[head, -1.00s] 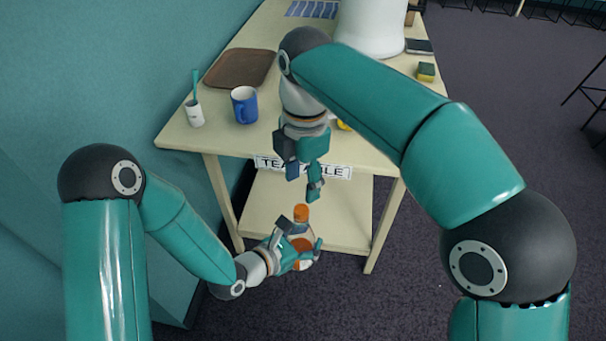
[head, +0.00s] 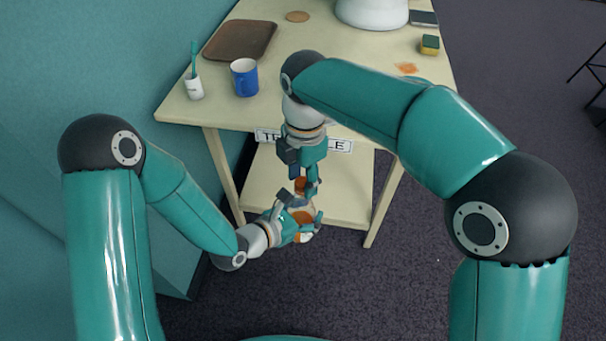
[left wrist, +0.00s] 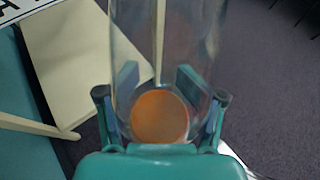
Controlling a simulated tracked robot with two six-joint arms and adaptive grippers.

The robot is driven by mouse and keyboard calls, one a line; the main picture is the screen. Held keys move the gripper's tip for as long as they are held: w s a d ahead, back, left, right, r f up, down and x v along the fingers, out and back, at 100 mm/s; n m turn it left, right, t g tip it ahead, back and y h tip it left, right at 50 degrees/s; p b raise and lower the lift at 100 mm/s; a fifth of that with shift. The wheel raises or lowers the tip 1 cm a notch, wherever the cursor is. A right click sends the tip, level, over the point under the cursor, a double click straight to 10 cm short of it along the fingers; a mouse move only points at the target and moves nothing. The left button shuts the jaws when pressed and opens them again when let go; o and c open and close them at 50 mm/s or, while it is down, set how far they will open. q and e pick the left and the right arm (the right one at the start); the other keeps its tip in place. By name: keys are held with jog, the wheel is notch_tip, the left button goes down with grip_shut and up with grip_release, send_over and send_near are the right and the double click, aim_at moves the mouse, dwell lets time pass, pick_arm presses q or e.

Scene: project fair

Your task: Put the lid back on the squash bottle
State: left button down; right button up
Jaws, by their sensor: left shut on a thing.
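My left gripper (head: 299,216) is shut on the clear squash bottle (left wrist: 163,52), low in front of the table. The left wrist view shows the see-through wall between both fingers, with a round orange patch low on it. In the head view an orange cap-like piece (head: 301,184), which I take for the lid, shows at the bottle's upper end. My right gripper (head: 302,178) comes down from above with its fingers on either side of this piece. I cannot tell whether they grip it or whether the lid is seated; fingers hide the joint.
The cream table (head: 330,75) stands just behind, with a lower shelf (head: 262,190). On top are a brown tray (head: 240,40), a blue mug (head: 244,78), a white cup with a brush (head: 194,88), a sponge (head: 430,44) and an orange patch (head: 407,68).

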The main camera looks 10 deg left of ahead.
grip_shut()
jog(key=m, duration=0.6)
jog(key=shift+m, duration=0.3)
jog(key=shift+o, duration=1.8)
grip_release()
jog(key=shift+w+r, duration=0.1)
jog(key=shift+r, duration=2.15)
